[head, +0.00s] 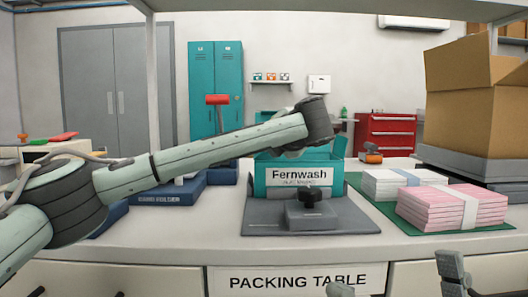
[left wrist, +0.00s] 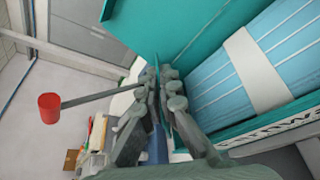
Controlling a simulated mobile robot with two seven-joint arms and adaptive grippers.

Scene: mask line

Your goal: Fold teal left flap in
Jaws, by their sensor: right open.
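The teal Fernwash box (head: 297,174) stands upright on a grey plate on the packing table. In the left wrist view it holds a light blue stack (left wrist: 235,75) with a white band, and a wide teal flap (left wrist: 165,25) stands open. My left arm crosses the head view, and its gripper is hidden behind the wrist. In the left wrist view, my left gripper (left wrist: 160,85) has its fingers close together on both sides of the thin teal left flap (left wrist: 156,61), seen nearly edge-on. My right gripper (head: 397,275) is open and empty at the table's front edge.
A grey block with a black knob (head: 311,207) sits before the box. Pink bundles (head: 452,205) and pale bundles (head: 402,182) lie on a green mat at right. A cardboard box (head: 470,110) stands beyond. A red-topped post (head: 217,100) and blue trays (head: 165,192) are at left.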

